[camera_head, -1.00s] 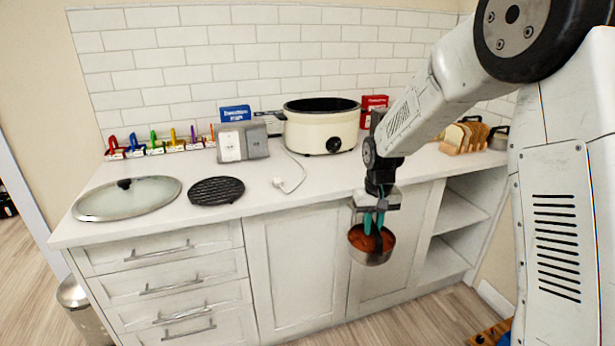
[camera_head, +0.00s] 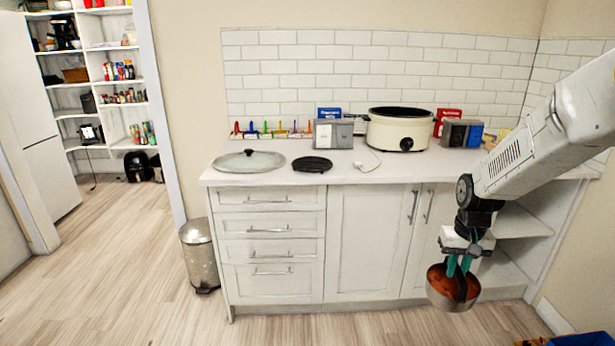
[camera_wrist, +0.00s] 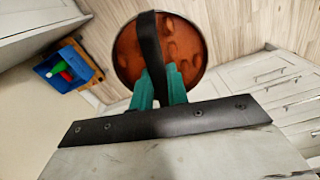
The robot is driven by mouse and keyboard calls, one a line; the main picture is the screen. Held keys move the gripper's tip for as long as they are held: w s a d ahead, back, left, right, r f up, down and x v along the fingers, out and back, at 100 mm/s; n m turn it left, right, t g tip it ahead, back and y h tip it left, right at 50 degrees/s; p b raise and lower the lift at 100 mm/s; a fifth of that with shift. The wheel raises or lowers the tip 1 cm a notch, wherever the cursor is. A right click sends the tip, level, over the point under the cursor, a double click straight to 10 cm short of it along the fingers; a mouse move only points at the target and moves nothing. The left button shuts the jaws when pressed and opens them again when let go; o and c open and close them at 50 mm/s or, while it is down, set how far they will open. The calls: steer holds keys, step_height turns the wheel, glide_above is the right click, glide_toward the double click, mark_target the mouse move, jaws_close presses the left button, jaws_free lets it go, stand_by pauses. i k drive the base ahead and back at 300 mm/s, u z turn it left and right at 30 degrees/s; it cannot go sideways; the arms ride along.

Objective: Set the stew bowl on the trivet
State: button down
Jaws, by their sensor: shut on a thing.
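The stew bowl (camera_head: 441,290) is a steel bowl of orange-red stew with a dark strap handle arching over it. My gripper (camera_head: 458,266) is shut on that handle with its teal fingers, and the bowl hangs below it, in front of the cabinets and lower than the counter top. In the wrist view the bowl (camera_wrist: 186,52) lies just beyond my gripper (camera_wrist: 160,84), with bare floor behind it. The trivet (camera_head: 312,164) is a round black ribbed disc flat on the counter, left of the bowl and apart from it. Nothing lies on it.
On the counter (camera_head: 265,178), a glass lid (camera_head: 249,161) lies left of the trivet. A metal bin (camera_head: 199,257) stands on the floor at the counter's left end.

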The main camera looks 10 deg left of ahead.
mark_target(313, 163)
steer(key=u, duration=1.1)
steer(key=i, duration=1.2)
steer(key=z, duration=0.5)
